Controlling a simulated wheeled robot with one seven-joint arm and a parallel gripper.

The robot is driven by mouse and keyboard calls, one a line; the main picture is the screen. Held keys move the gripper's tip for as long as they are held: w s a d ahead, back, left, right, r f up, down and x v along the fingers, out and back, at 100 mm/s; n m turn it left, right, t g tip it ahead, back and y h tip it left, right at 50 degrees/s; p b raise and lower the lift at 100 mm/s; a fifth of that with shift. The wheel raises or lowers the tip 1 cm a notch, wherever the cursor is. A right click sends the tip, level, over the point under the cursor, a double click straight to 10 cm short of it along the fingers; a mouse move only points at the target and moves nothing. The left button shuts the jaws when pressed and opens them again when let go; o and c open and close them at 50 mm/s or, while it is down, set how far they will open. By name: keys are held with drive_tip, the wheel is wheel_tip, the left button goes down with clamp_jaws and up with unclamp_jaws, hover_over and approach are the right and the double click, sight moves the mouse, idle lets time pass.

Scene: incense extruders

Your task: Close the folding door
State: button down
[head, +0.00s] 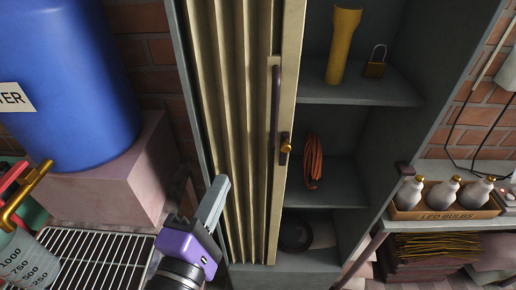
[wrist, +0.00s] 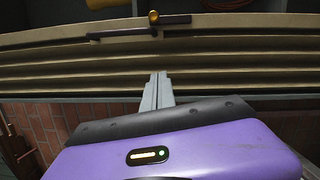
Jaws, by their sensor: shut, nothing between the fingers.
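The folding door (head: 238,120) is a cream accordion panel bunched on the left side of a grey cabinet. Its right edge carries a dark vertical handle (head: 275,110) with a brass knob (head: 286,147) below it. The right part of the cabinet opening is uncovered. My gripper (head: 217,195), purple with grey fingers, is shut and empty in front of the door's lower left part. In the wrist view the door's pleats (wrist: 225,62) run sideways, and the shut fingertips (wrist: 158,78) point at them. I cannot tell whether they touch.
Cabinet shelves (head: 360,92) hold a yellow flashlight (head: 343,45), a padlock (head: 375,62) and an orange coil (head: 313,160). A blue barrel (head: 70,80) and wire rack (head: 95,255) are left. A bulb box (head: 445,205) is right.

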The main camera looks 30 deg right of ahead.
drive_tip(key=p+x, duration=0.2)
drive_tip(key=x, duration=0.8)
drive_tip(key=shift+d, duration=0.3)
drive_tip(key=shift+s+d+r+p, duration=0.3)
drive_tip(key=shift+s+d+p, duration=0.1)
drive_tip(key=shift+s+d, duration=0.75)
drive_tip(key=shift+d, duration=0.2)
